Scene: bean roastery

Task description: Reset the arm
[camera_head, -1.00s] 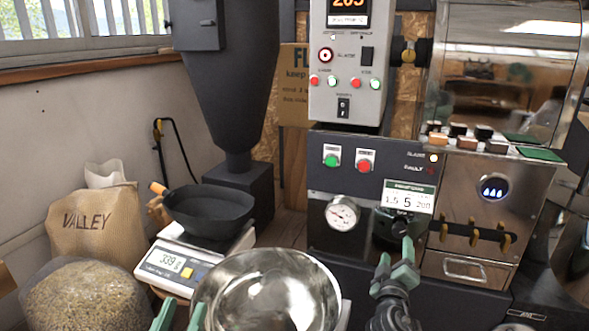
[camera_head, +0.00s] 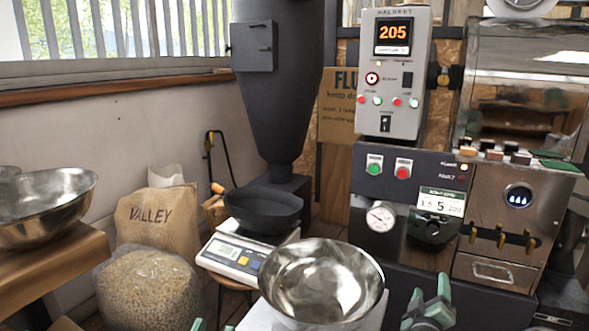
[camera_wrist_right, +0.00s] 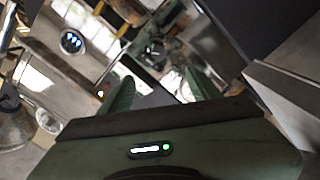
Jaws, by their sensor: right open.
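My right gripper (camera_head: 428,300) is at the bottom right of the head view, in front of the roaster's dark lower panel. In the right wrist view its two green fingers (camera_wrist_right: 160,92) stand apart with nothing between them. My left gripper (camera_head: 212,326) shows only as green fingertips at the bottom edge of the head view, set apart, left of the steel bowl (camera_head: 322,290). The rest of it is cut off by the frame.
The roaster (camera_head: 398,195), with a control box (camera_head: 394,75) reading 205, stands right of centre. A scale (camera_head: 232,258) holds a black pan (camera_head: 262,212). A sack marked VALLEY (camera_head: 155,215), a bag of beans (camera_head: 150,290) and another steel bowl (camera_head: 45,205) on a wooden surface (camera_head: 50,260) are left.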

